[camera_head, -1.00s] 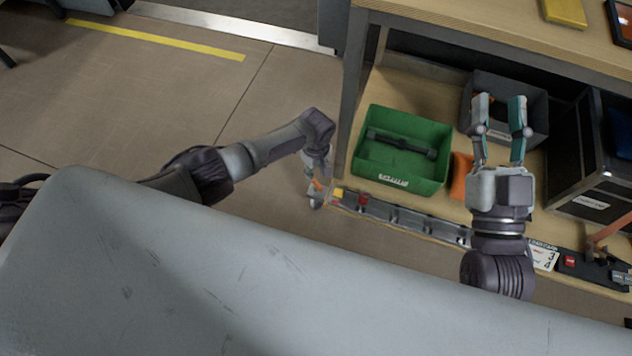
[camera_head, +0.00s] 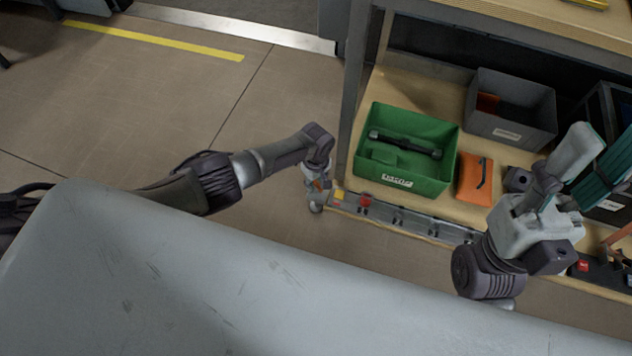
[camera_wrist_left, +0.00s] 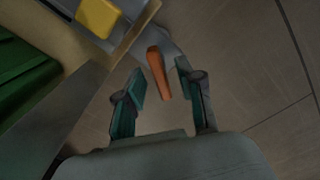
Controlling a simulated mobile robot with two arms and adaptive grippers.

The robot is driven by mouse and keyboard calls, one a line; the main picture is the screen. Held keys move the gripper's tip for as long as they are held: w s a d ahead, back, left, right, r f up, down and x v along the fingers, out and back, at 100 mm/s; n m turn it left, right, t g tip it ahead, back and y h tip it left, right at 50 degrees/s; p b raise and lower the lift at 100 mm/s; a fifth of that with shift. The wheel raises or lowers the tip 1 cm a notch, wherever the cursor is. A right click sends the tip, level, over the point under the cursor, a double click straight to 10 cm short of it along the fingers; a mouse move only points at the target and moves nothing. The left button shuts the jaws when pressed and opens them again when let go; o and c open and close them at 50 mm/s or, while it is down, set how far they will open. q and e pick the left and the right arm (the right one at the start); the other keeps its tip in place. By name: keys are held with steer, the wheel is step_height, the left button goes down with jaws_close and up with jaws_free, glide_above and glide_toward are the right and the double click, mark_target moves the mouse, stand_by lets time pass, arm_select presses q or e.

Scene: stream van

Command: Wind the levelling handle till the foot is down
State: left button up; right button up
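The orange handle (camera_wrist_left: 158,72) stands out from a grey metal part near the shelf's corner in the left wrist view. A small orange bit (camera_head: 318,185) shows beside my left gripper in the head view. My left gripper (camera_wrist_left: 160,77) is open, with one finger on each side of the handle and visible gaps. In the head view my left gripper (camera_head: 315,196) is small and partly hidden by its own wrist. I cannot make out the foot clearly. My right gripper (camera_head: 596,160) is tilted, open and empty over the shelf's right side.
A green crate (camera_head: 362,150) holding a dark bar, an orange case (camera_head: 475,180) and a grey bin (camera_head: 510,132) stand on the wooden shelf. A metal rail with a yellow block (camera_head: 338,195) runs along its front edge. The floor left of the shelf is clear.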

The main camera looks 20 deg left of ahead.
arm_select(q)
jaws_close()
steer(key=shift+m, duration=0.3)
